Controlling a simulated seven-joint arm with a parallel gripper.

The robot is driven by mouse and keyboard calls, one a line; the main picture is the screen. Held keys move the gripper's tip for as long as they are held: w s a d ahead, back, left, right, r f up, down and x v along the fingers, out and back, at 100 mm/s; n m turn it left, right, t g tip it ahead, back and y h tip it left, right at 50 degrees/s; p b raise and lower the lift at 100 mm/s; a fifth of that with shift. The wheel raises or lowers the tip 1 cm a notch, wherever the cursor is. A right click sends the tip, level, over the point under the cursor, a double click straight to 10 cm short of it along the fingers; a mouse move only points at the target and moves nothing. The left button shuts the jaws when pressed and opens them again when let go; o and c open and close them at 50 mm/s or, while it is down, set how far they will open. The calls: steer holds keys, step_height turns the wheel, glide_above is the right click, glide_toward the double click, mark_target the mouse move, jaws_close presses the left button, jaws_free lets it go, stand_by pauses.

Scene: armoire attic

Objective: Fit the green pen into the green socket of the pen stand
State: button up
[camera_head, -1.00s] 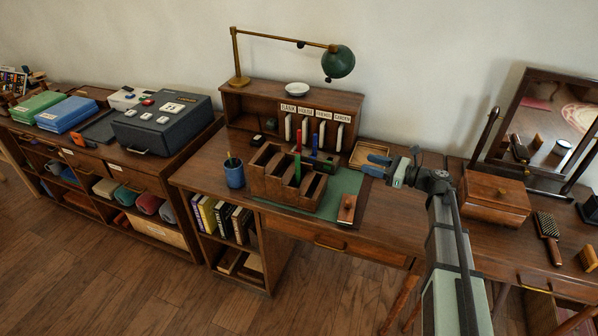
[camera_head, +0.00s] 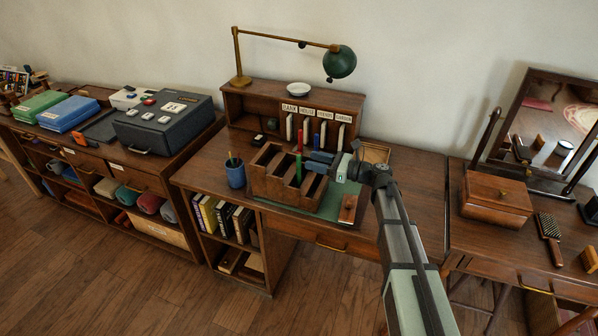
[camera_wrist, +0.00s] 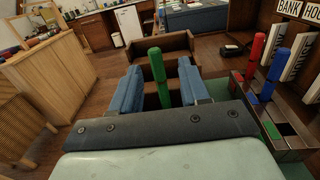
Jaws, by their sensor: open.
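The green pen (camera_head: 299,167) stands upright in the brown compartment box on the desk. In the wrist view the green pen (camera_wrist: 158,78) is between the two blue fingers of my gripper (camera_wrist: 160,88), with a gap on each side. My gripper (camera_head: 320,160) is open and reaches in from the right over the box. The pen stand (camera_wrist: 296,142) is at the right of the wrist view, holding a red pen (camera_wrist: 257,52) and a blue pen (camera_wrist: 274,70) upright. Its green socket (camera_wrist: 272,130) looks empty. In the head view my gripper partly hides the stand.
The compartment box (camera_head: 260,186) has raised dividers close under my gripper. A blue pencil cup (camera_head: 235,174) is left of it. A letter rack (camera_head: 245,104) and a green lamp (camera_head: 339,62) stand behind. A small wooden block (camera_head: 348,208) lies at the front right.

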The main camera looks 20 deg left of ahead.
mark_target(299, 171)
steer(key=shift+s+a+f, duration=0.1)
steer(key=shift+s+a, duration=0.05)
steer(key=shift+a, duration=1.3)
steer(key=shift+s+a+f, duration=0.1)
steer(key=shift+s+a, duration=0.05)
steer(key=shift+a, duration=1.3)
jaws_close()
